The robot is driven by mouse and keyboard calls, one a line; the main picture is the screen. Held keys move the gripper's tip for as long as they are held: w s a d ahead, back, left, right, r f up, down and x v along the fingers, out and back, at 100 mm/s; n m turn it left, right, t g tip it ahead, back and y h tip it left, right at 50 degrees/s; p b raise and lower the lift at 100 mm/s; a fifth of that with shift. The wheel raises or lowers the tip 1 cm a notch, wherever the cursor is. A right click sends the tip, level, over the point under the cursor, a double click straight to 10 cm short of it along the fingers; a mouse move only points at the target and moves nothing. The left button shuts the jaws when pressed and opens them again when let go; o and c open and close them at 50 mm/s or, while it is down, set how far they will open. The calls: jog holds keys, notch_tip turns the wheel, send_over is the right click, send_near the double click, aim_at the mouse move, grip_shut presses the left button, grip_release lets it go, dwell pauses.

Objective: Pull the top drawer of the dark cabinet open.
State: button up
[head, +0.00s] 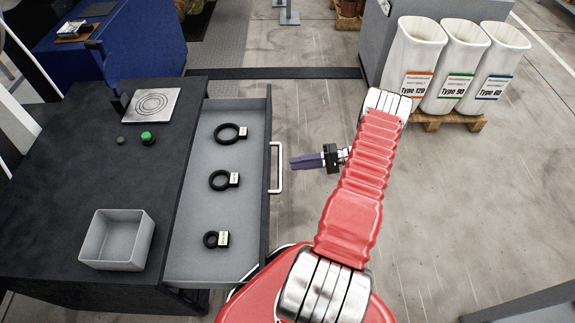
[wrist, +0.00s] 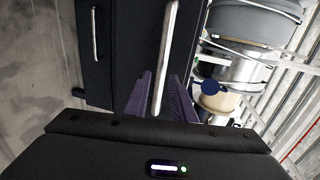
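The dark cabinet (head: 85,190) stands at the left in the head view. Its top drawer (head: 195,245) is pulled out to the right, with its grey inside showing. The drawer's pale bar handle (head: 279,168) is on its front; it also shows in the wrist view (wrist: 167,50). My gripper (head: 293,163) has purple fingers pointing at the handle, with a small gap between fingertips and bar. In the wrist view my gripper (wrist: 159,82) has its fingers apart, with the bar seen between them. It is open and holds nothing.
In the drawer lie three black rings (head: 219,180) with white tags. A grey bin (head: 117,240), a green button (head: 147,137) and a plate with circles (head: 152,103) are on the cabinet top. White bins (head: 412,60) stand on a pallet at the back right.

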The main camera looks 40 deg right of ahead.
jog(key=v, duration=0.6)
jog(key=shift+s, duration=0.2)
jog(key=shift+d+f, duration=0.1)
dwell(0.3)
